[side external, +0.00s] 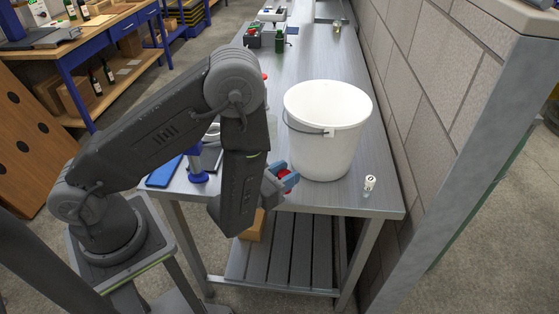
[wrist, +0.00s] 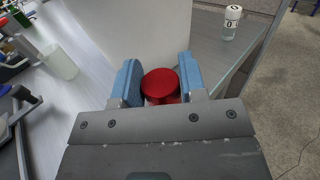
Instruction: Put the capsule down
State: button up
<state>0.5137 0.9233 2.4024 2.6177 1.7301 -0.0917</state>
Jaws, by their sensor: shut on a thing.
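The red capsule (wrist: 160,86), with a round flat top, sits between the two blue fingers of my gripper (wrist: 157,78) in the wrist view. My gripper is shut on it. In the side view, the capsule (side external: 284,174) shows as a bit of red between the blue fingers (side external: 290,183), near the front edge of the metal table (side external: 340,196). My gripper is just left of the white bucket's lower part. My arm hides part of the table on the left. Whether the capsule touches the table cannot be told.
A large white bucket (side external: 325,135) stands close beside my gripper. A small clear vial with a numbered white cap (side external: 369,186) is at the front right corner. A blue stand (side external: 197,172) and a clear cup (wrist: 58,62) are to the left. A block wall bounds the right side.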

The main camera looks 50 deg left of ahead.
jog(key=shift+n+y, duration=0.6)
jog(key=shift+y, duration=0.3)
jog(key=w+r, duration=0.1)
jog(key=r, duration=0.3)
jog(key=w+a+r, duration=0.1)
jog(key=r, duration=0.3)
jog(key=a+r, duration=0.1)
jog(key=r, duration=0.2)
jog(key=shift+w+a+r, duration=0.1)
jog(key=shift+w+r, duration=0.3)
notch_tip(320, 180, up, 21)
jog(key=n+g+y, duration=0.1)
jog(key=n+y, duration=0.2)
jog(key=y, duration=0.2)
send_over(301, 118)
jog(key=s+a, duration=0.3)
jog(key=s, duration=0.1)
jog(key=s+d+f+n+g+y, duration=0.3)
jog(key=s+n+g+y, duration=0.6)
notch_tip(301, 118, down, 30)
jog(key=shift+s+d+r+g+y, duration=0.25)
jog(key=shift+s+g+y, duration=0.05)
jog(key=shift+s, duration=0.15)
jog(key=shift+a, duration=0.1)
